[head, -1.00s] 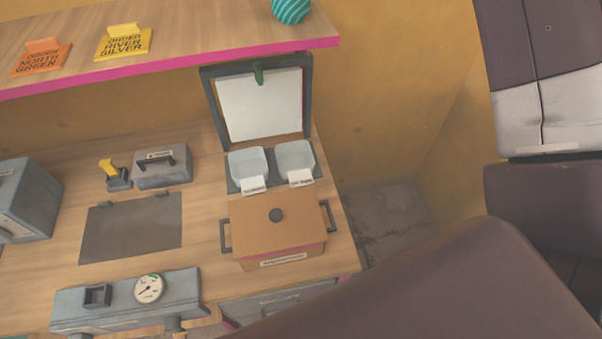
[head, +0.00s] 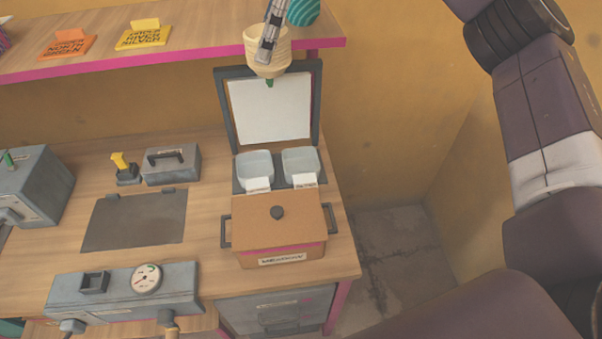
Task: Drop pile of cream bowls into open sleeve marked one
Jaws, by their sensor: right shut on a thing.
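A pile of cream bowls (head: 267,61) hangs at the top, in front of the pink-edged shelf and above the raised lid. My right gripper (head: 269,42) is shut on the pile, with its grey fingers at the rim. Two pale square open sleeves (head: 255,167) and (head: 300,163) sit side by side below the lid, each with a white label in front. The label writing is too small to read, so I cannot tell which is marked one. The bowls are well above and apart from both sleeves. My left gripper is not in view.
An open lid (head: 316,110) with a white panel stands behind the sleeves. A brown box with a dark knob (head: 262,225) is in front of them. A grey gauge unit (head: 115,294) and a dark plate (head: 135,221) lie left. Order cards (head: 145,34) stand on the shelf.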

